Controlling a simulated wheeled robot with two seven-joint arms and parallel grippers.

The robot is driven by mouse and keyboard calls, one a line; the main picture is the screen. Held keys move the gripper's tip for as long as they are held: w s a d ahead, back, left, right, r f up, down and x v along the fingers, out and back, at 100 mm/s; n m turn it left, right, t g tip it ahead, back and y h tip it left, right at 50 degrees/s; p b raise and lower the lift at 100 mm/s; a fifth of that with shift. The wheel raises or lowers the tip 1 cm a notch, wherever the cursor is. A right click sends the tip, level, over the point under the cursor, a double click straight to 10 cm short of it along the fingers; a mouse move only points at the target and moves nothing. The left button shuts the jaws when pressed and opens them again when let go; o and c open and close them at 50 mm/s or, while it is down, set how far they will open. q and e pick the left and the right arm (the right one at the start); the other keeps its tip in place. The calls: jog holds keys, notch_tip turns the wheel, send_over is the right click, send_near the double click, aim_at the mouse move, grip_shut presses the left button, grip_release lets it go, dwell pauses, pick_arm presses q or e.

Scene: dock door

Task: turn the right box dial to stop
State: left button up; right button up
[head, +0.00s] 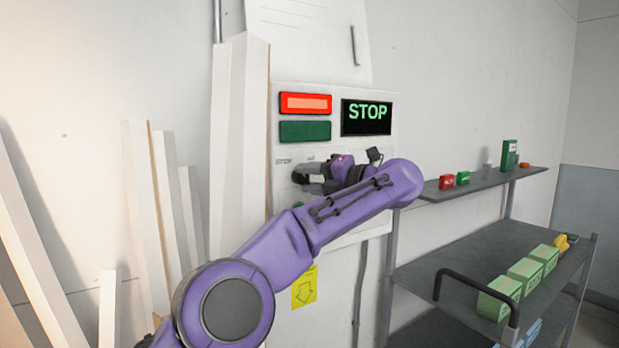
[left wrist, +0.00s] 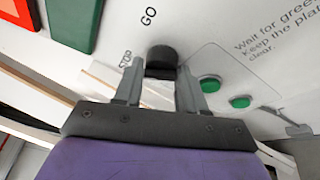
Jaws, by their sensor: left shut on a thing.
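The control box (head: 338,104) is a white panel on the wall. Its red lamp (head: 306,103) is lit, its green lamp (head: 304,131) is dark, and its display (head: 367,117) reads STOP in green. My left gripper (head: 318,178) is at the panel below the lamps, and the hand mostly hides the dial in the head view. In the left wrist view the black dial (left wrist: 162,57) sits between the two grey fingertips, which are shut on it. The printed words GO and STOP are beside it. I cannot tell where the dial points. My right gripper is out of view.
White posts (head: 238,150) lean at the left, close to my left arm. A shelf cart (head: 440,262) with green boxes (head: 525,272) stands at the right. Two green buttons (left wrist: 209,84) are on the panel near the fingers. A yellow arrow label (head: 304,289) is below.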

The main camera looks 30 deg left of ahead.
pick_arm(q)
jog(key=shift+r+n, duration=0.3)
jog(key=shift+n, duration=0.3)
jog(key=shift+r, duration=0.1)
jog(key=o, duration=0.8)
jog(key=shift+o, duration=1.1)
jog(key=shift+w, duration=0.15)
jog(key=shift+w+f, duration=0.15)
jog(key=shift+f, duration=0.1)
jog(key=p+v, duration=0.1)
jog(key=v, duration=0.9)
jog(key=shift+d+r, duration=0.15)
jog(key=shift+r, duration=0.05)
